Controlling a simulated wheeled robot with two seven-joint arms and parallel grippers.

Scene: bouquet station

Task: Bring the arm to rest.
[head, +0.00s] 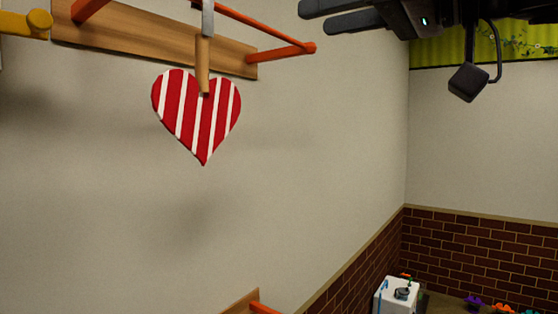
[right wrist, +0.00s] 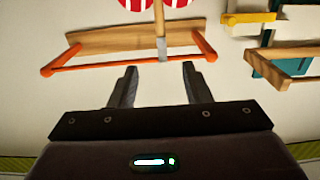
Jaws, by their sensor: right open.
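My right gripper (head: 316,17) reaches in from the upper right of the head view, with two dark fingers apart. In the right wrist view the right gripper (right wrist: 159,72) is open, with nothing between its fingers. Beyond the fingertips is an orange rail on a wooden wall rack (right wrist: 110,40); the gap between them is hard to judge. My left gripper is out of view.
In the head view the wooden rack (head: 150,42) is on the pale wall, and a wooden-handled tool (head: 202,65) hangs there over a red-and-white striped heart (head: 185,110). A white box (head: 397,296) and flowers (head: 502,308) stand at lower right. Wall beside the heart is bare.

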